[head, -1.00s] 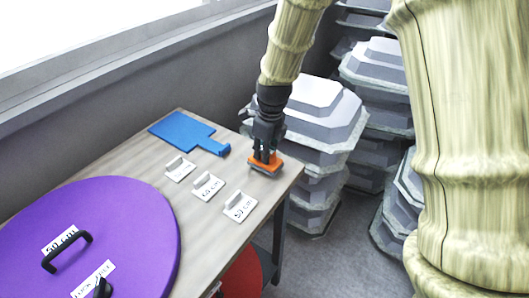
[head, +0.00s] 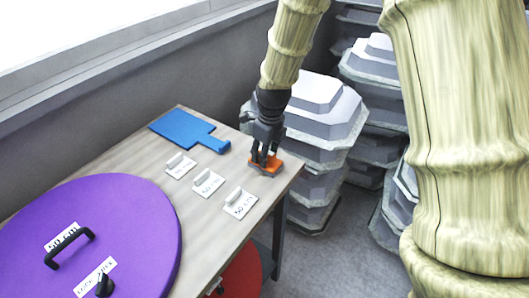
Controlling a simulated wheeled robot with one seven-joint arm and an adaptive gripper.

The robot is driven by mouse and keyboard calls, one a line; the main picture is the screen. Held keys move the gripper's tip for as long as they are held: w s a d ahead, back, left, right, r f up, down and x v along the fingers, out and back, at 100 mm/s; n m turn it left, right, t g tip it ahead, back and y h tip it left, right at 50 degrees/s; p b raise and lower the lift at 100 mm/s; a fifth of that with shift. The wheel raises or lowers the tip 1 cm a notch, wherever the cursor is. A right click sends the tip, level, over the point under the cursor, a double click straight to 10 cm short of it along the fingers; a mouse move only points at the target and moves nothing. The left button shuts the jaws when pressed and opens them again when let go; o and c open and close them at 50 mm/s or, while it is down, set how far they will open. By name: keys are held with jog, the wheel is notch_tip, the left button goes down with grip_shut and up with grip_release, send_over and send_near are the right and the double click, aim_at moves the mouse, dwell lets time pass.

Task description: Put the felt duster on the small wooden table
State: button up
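The felt duster (head: 273,169) is a small block with an orange top and a grey underside. It is at the right end of the small wooden table (head: 215,226), near the edge, and looks level on the tabletop. My gripper (head: 264,161) points down at the duster from above, its dark fingertips against the orange top. A small gap shows between the fingers. Whether they still clasp the duster or stand loose around it is too small to tell.
Several white labelled pieces (head: 240,204) lie left of the duster. A blue flat piece with a tab (head: 180,130) lies at the back, and a large purple disc (head: 135,225) covers the front left. Grey stacked moulds (head: 325,125) stand close behind the table's right end.

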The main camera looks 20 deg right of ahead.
jog(key=shift+r, duration=0.1)
notch_tip(320, 180, up, 12)
jog(key=s+b, duration=0.1)
jog(key=b, duration=0.2)
jog(key=shift+d, duration=0.45)
